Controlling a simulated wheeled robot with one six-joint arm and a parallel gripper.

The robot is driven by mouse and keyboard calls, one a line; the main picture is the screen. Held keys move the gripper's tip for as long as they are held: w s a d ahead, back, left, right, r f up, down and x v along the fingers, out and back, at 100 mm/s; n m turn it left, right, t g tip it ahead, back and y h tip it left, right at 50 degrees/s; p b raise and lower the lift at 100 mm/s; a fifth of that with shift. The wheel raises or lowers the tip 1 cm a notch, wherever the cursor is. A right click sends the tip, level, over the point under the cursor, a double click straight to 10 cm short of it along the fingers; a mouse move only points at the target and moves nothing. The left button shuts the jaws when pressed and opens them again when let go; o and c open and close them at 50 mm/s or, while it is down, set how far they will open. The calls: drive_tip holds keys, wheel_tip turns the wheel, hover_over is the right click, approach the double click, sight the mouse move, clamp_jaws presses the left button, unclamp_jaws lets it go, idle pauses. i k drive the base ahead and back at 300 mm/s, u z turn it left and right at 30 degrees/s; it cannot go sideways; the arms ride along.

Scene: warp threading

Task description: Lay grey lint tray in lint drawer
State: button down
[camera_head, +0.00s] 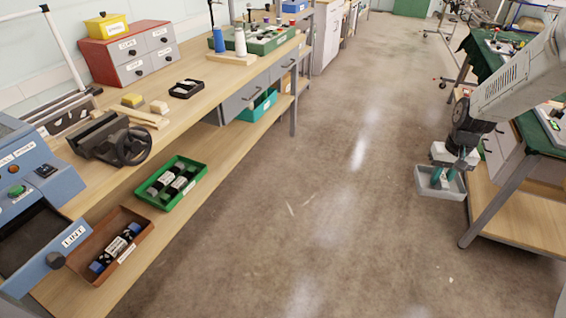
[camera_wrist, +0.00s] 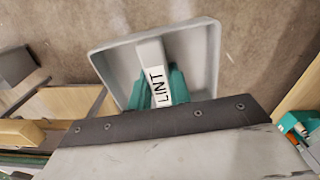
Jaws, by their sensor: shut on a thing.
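The grey lint tray (camera_head: 426,190) hangs from my gripper (camera_head: 443,175) at the right of the head view, above the floor beside the right-hand table. In the wrist view the tray (camera_wrist: 202,40) is below the jaws, and its white grip bar labelled LINT (camera_wrist: 152,62) sits between the two teal fingers (camera_wrist: 160,88). My gripper is shut on this bar. The inside of the tray that shows looks empty. The lint drawer (camera_head: 62,248), labelled LINT, is at the far left of the head view on the blue machine. It is pulled out, and its dark inside is visible.
A brown tray (camera_head: 90,239) and a green tray (camera_head: 155,200) with rollers lie beside the drawer on the left bench's lower shelf. The wooden bench (camera_head: 205,75) runs along the left. The floor (camera_head: 320,200) between the benches is clear. A table leg (camera_head: 490,205) stands close to the held tray.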

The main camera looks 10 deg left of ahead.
sight(35, 244)
drive_tip(key=k, duration=0.1)
drive_tip(key=u, duration=1)
